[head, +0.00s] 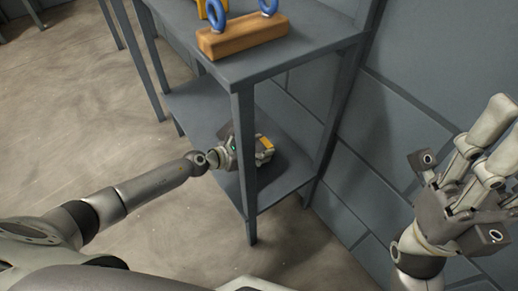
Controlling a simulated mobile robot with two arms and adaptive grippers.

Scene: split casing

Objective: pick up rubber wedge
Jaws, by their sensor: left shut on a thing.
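My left gripper (244,152) reaches in over the lower shelf, partly behind the table's front leg. It is shut on a small yellow-orange piece, which I take for the rubber wedge (266,144). Only a little of the wedge shows between and past the fingers. I cannot tell whether it touches the shelf. My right gripper (500,118) is raised at the right, away from the table, with its fingers pointing up and right. Nothing shows in it, and how far its fingers are apart is unclear.
The grey table (312,50) has a lower shelf (200,112), and its front leg stands beside my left gripper. A grey wall (420,75) is at the right. Floor (75,110) is open at left.

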